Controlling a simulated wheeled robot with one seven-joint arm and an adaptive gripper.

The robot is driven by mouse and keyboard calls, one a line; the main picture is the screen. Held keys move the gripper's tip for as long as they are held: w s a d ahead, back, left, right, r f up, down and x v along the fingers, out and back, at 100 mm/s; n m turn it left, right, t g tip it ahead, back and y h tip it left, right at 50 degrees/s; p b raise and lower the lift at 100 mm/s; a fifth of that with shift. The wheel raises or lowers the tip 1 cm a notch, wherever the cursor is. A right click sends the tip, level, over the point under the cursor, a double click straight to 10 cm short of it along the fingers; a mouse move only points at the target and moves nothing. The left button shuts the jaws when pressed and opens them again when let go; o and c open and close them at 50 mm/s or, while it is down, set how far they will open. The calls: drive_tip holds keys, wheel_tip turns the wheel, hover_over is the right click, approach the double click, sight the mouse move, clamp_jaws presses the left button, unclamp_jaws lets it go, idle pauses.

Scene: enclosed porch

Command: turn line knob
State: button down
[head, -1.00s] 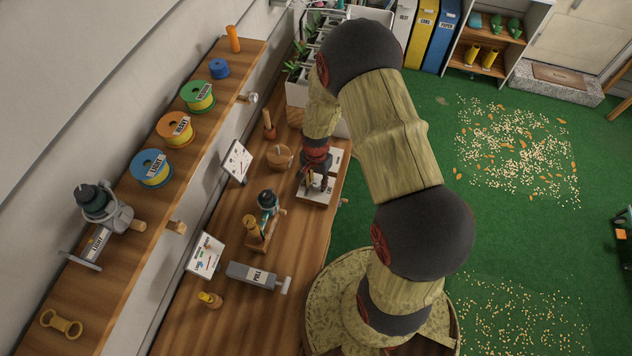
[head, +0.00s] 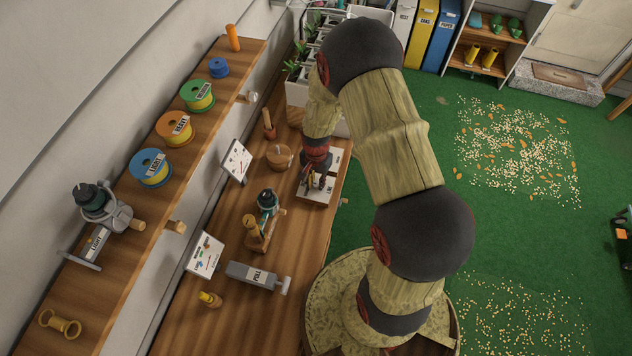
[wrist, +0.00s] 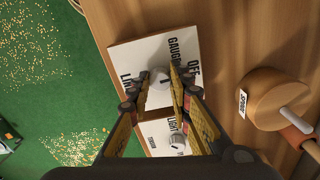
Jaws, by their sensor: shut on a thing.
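In the wrist view, a white panel (wrist: 130,55) carries a pale grey round knob (wrist: 158,76). Its lettering reads "OFF" and "GAUGE" on the right; a word starting "LI" on the left is partly hidden. My gripper (wrist: 160,88) has its two fingers on either side of this knob, shut on it. A second panel below, marked "LIGHT", has another grey knob (wrist: 177,140), partly behind a finger. In the head view, my gripper (head: 312,181) is down at the white panels (head: 318,197) near the bench's right edge, and hides the knob.
A round wooden lidded pot labelled "SPARE" (wrist: 268,98) stands close to the panels. A reel device (head: 266,208) and a grey "PULL" box (head: 254,276) are on the bench (head: 190,325). Spools of line (head: 152,168) stand on the shelf. Green floor lies beyond the bench edge.

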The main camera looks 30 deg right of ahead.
sight(316, 184)
drive_tip(key=n+b, duration=0.1)
drive_tip(key=n, duration=0.3)
drive_tip(key=shift+n+b, duration=0.3)
drive_tip(key=shift+b, duration=0.05)
drive_tip(key=shift+n+b, duration=0.55)
drive_tip(key=shift+n, duration=1.65)
drive_tip(key=c, duration=1.6)
unclamp_jaws()
wheel_tip(316, 184, up, 12)
